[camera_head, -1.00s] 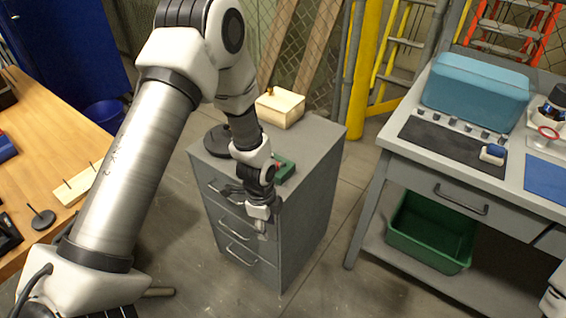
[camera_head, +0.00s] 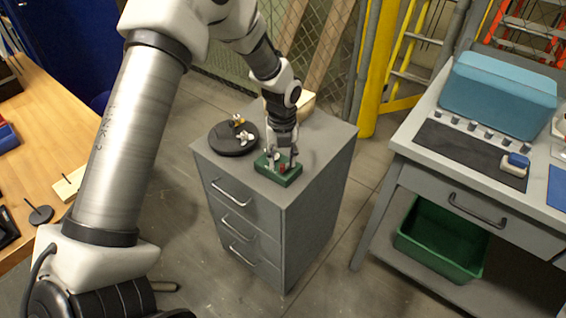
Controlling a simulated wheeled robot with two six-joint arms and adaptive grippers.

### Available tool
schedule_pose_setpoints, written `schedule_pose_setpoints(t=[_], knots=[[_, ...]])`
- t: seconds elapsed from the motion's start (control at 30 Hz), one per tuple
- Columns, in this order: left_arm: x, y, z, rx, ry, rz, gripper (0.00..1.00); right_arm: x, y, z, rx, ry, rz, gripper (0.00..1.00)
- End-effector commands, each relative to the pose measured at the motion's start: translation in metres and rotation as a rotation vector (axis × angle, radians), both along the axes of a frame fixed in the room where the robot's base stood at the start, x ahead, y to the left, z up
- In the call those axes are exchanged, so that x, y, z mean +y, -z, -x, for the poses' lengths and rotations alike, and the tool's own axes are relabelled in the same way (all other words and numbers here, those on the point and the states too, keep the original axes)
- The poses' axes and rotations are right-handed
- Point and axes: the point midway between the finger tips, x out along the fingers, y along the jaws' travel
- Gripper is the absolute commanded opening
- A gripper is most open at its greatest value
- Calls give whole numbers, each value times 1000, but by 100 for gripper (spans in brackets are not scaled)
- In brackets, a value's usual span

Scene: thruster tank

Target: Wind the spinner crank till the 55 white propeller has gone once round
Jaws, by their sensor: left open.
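A small green box (camera_head: 279,176), probably the spinner base, sits on top of the grey cabinet near its front edge. A small red part (camera_head: 283,168) shows on it, and a whitish piece stands at its left; the crank cannot be made out clearly. My left gripper (camera_head: 282,157) points down right over the green box, open, its fingers around the box's upper parts; contact cannot be told. A white propeller (camera_head: 245,137) and a yellow piece (camera_head: 238,120) lie on a round black disc (camera_head: 226,145) to the left. The number 55 is not readable. My right gripper is not in view.
The grey cabinet (camera_head: 242,192) has free top space at the right. A grey workbench (camera_head: 430,175) is at the right, with a blue case (camera_head: 498,94). A wooden table (camera_head: 60,130) is at the left.

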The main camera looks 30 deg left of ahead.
Motion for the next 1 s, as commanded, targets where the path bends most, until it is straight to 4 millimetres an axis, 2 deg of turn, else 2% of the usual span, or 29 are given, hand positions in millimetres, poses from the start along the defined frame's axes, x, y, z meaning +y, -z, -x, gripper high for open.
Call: schedule_pose_setpoints(t=[0.03,0.13,0.37,0.4,0.47,0.5,0.53,1.0], knots=[[0,9,0,3,0,0,42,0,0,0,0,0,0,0],[0,19,0,1,-1,0,42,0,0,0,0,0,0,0],[0,22,0,-1,-2,-1,42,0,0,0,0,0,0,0],[0,22,0,-1,-2,-1,38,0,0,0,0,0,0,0],[0,22,0,-1,-2,-1,17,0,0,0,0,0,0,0],[0,22,0,-1,-2,-1,3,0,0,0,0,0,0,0],[0,22,0,-1,-2,-1,0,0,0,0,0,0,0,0],[-2,21,0,-1,-43,-1,0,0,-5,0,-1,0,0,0]])
